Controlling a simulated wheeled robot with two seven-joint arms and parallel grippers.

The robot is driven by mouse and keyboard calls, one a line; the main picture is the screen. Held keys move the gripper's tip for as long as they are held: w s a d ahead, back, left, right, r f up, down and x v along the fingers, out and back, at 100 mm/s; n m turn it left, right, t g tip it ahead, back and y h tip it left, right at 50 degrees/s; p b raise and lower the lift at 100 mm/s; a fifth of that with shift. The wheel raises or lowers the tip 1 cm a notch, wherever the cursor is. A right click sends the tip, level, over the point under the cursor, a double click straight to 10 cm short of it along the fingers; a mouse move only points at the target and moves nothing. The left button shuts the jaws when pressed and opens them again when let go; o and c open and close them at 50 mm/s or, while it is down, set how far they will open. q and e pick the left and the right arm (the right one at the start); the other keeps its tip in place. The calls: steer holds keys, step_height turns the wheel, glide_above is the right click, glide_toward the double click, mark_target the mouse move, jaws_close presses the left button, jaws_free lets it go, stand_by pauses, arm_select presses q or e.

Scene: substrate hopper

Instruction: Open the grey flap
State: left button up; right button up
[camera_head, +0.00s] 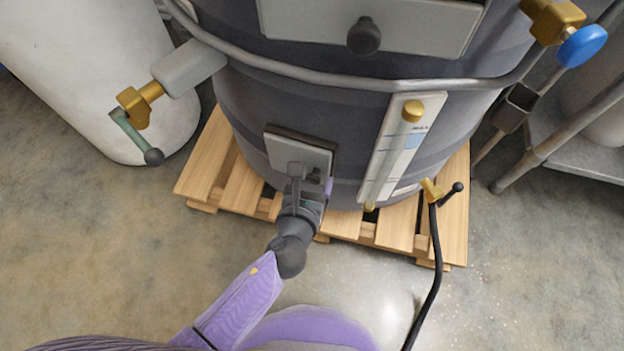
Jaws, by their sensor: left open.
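A small square grey flap (298,151) sits low on the front of the dark hopper (240,110), with a dark frame edge showing along its top and right side. My left gripper (308,180) is at the lower part of this flap, its fingers pointing up towards it. It is open, and its fingers overlap the flap's lower edge in the picture. I cannot tell whether they touch it. The gripper hides the flap's lower middle and any handle there. My right gripper is not in view.
A wider grey panel with a black knob (364,36) is higher on the hopper. A grey pipe rings it, with a brass valve (134,105) at left and a blue-knobbed one (582,46) at right. A gauge strip (392,150), wooden pallet (240,190) and black hose (432,285) are near.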

arm_select(q)
jaws_close()
stand_by(0.3)
stand_by(1.1)
